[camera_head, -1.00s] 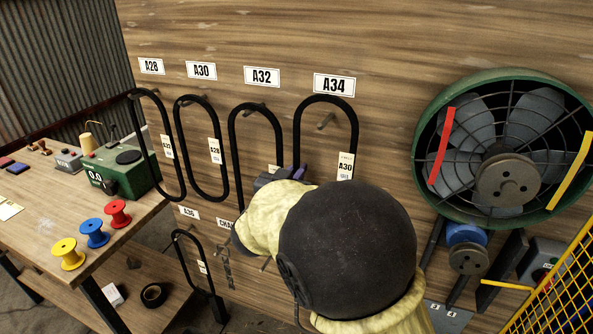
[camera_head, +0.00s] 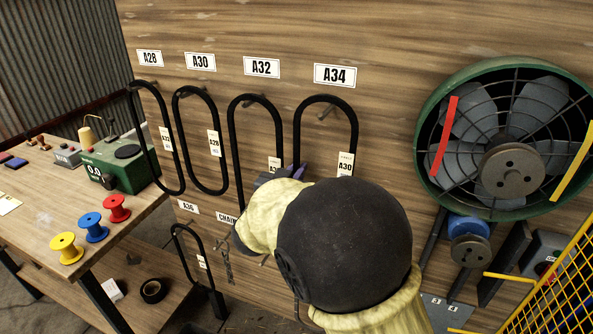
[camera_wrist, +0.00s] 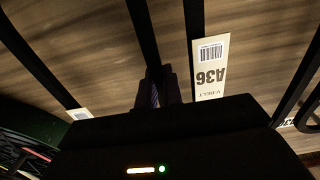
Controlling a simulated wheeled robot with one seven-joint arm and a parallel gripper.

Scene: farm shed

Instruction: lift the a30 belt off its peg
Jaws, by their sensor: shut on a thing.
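The A30 belt, a black loop (camera_head: 353,126) with a white A30 tag (camera_head: 345,163), hangs upright below the A34 sign. Its peg (camera_head: 327,111) shows inside the loop, just under the top curve; whether they touch is not clear. My gripper (camera_head: 290,173) is shut on the belt's left strand; the wrist view shows this strand (camera_wrist: 143,38) running into the jaws (camera_wrist: 157,88). My own wrist hides the belt's lower part in the head view. A neighbouring belt with an A36 tag (camera_wrist: 210,68) hangs close beside the jaws.
Other black belts hang to the left under the A32 (camera_head: 233,140), A30 (camera_head: 176,130) and A28 signs. A green caged fan (camera_head: 430,105) is on the right, with a yellow mesh guard (camera_head: 560,285) below. A workbench (camera_head: 45,205) with coloured spools stands at left.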

